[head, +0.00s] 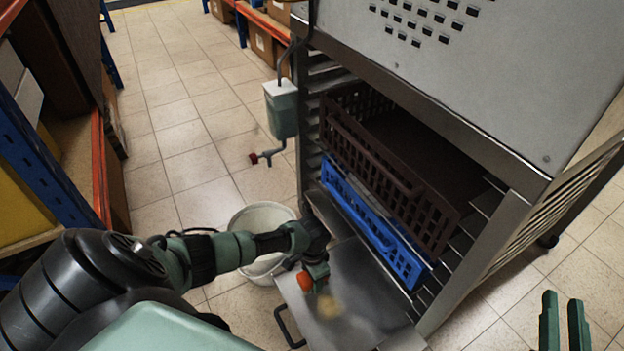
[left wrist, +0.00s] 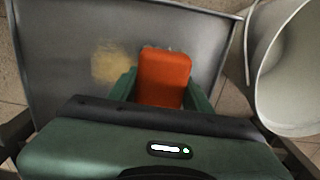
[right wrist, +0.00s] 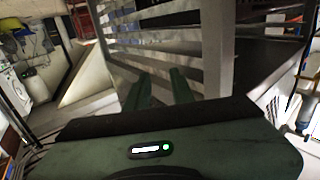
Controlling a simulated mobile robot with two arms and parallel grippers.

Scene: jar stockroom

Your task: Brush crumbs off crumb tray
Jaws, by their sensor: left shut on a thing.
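The grey metal crumb tray (head: 378,299) sticks out low from the front of the rack. A patch of yellowish crumbs (head: 328,307) lies on it. My left gripper (head: 317,276) is shut on an orange brush (head: 305,281) above the tray, close to the crumbs. In the left wrist view the brush (left wrist: 165,78) sits between the fingers, just right of the crumbs (left wrist: 112,63). Its bristles are mostly hidden, so I cannot tell whether they touch the tray. My right gripper (head: 564,322) is open and empty at the lower right, away from the tray.
A white bucket (head: 253,215) stands on the floor beside the tray's left edge. A blue crate (head: 365,225) and a brown crate (head: 388,180) sit in the rack above the tray. A drain box (head: 281,108) hangs on the rack's left side. Shelving stands at far left.

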